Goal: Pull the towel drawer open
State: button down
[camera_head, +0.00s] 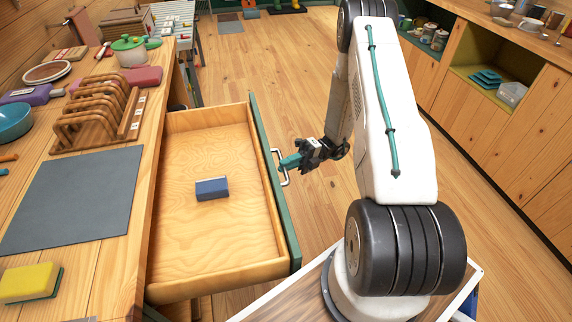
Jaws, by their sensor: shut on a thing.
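The wooden drawer (178,240) with a green front (262,160) stands pulled well out from the counter on the left. Its metal handle (281,168) is on the outer face of the green front. My gripper (287,163) is at the handle, its teal fingertips shut on it. A small dark blue block (212,188), perhaps a folded cloth or sponge, lies on the drawer floor. Nothing else shows inside the drawer. My white arm reaches over from the right.
The counter (140,215) carries a grey mat (72,198), a wooden rack (95,110), a green pot (130,50) and a yellow sponge (28,282). Wooden cabinets (490,125) line the right side. Open plank floor (255,70) lies between.

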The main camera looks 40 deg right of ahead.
jog(key=shift+w, duration=0.1)
jog(key=c, duration=1.5)
grip_release()
jog(key=shift+a, duration=0.1)
jog(key=shift+o, duration=0.2)
jog(key=d+f, duration=0.1)
jog(key=d, duration=0.6)
jog(key=shift+d+f, duration=0.25)
jog(key=shift+d, duration=0.1)
